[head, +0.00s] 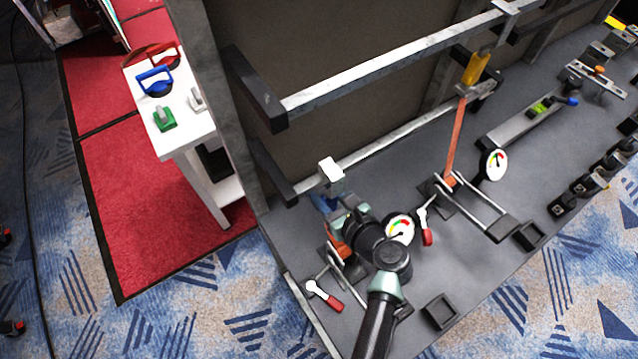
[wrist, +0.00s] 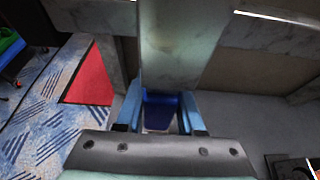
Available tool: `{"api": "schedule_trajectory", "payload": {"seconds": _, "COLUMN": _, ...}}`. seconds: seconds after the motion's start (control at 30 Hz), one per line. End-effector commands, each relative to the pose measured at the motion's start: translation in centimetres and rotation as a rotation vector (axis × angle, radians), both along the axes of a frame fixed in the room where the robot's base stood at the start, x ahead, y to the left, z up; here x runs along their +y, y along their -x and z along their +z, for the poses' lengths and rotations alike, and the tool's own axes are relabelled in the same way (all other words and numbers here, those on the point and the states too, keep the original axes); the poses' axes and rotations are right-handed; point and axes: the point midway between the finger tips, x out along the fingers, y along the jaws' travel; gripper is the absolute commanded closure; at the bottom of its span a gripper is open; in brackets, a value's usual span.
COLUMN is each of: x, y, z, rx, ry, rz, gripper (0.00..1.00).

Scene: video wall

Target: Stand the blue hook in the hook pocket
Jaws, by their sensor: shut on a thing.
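My gripper (head: 325,203) is low over the left end of the grey panel, beside the lower rail. In the wrist view its two light-blue fingers (wrist: 161,112) are closed on a dark blue piece (wrist: 160,98), which I take to be the blue hook. The fingers and my wrist hide most of its shape. A pale block (head: 330,168) stands just beyond the fingers; it fills the upper middle of the wrist view (wrist: 180,45). Empty black square pockets lie along the panel's near edge, one at the front (head: 440,312) and another further right (head: 528,236). I cannot tell which is the hook pocket.
A toggle clamp with a red handle (head: 325,296) and a gauge (head: 399,229) are close to my wrist. An orange post (head: 455,140) stands to the right. Metal rails (head: 390,65) run behind. A white table (head: 180,135) at left holds coloured tools.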

Motion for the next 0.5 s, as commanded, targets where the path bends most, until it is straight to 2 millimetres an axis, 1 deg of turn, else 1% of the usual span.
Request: {"api": "schedule_trajectory", "payload": {"seconds": 0.5, "x": -1.5, "y": 2.2, "z": 0.1, "rx": -0.001, "ry": 0.000, "rz": -0.002, "gripper": 1.00}}
